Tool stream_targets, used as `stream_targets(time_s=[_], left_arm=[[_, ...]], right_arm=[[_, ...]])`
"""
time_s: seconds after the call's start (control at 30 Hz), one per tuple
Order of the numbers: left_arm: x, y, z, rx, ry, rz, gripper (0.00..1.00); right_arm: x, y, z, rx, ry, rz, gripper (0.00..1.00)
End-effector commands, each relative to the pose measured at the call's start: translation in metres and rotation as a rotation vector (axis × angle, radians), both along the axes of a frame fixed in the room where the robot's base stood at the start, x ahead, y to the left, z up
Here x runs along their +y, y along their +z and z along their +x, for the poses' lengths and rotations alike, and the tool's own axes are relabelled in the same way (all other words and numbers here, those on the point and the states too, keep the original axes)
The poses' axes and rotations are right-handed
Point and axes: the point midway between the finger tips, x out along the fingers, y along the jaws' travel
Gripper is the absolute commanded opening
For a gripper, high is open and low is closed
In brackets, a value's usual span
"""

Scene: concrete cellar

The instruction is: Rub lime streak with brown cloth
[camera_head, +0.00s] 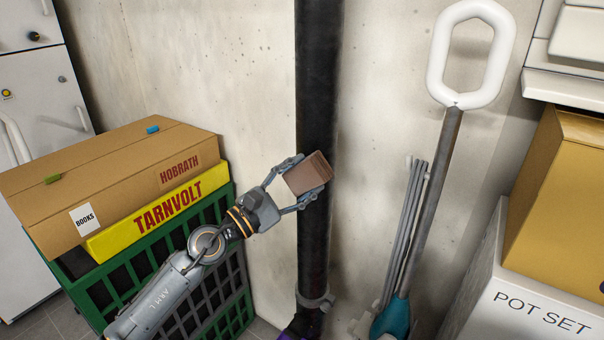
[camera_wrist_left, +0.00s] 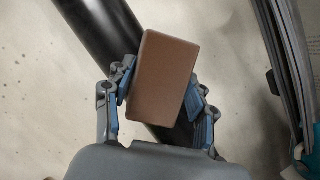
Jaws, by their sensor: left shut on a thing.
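The brown cloth (camera_head: 311,173) looks like a folded, block-shaped pad. My left gripper (camera_head: 301,184) is shut on it, with one finger on each side. The cloth is in front of the black upright pipe (camera_head: 318,80); I cannot tell whether it touches it. In the left wrist view the cloth (camera_wrist_left: 163,76) is tilted between the blue finger pads, and the pipe (camera_wrist_left: 98,25) runs slantwise behind it. I see no lime streak; part of the pipe is hidden behind the cloth and gripper. My right gripper is not in view.
On the left, a cardboard box (camera_head: 110,165) and a yellow box (camera_head: 160,212) lie on a green crate (camera_head: 215,285). Right of the pipe stand grey rods (camera_head: 410,220) and a white-handled pole (camera_head: 432,190). A POT SET box (camera_head: 530,300) is at the right.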

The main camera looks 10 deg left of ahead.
Motion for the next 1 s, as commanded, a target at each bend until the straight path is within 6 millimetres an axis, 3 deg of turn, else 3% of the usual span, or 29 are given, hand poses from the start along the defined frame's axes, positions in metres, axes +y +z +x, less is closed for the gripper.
stream_targets(time_s=[0.5,1.0], left_arm=[[0.019,0.001,-0.044,-0.001,0.002,0.000,0.30],[0.023,0.000,-0.052,-0.001,0.003,0.001,0.30]], right_arm=[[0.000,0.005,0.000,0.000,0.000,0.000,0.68],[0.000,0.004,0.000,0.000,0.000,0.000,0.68]])
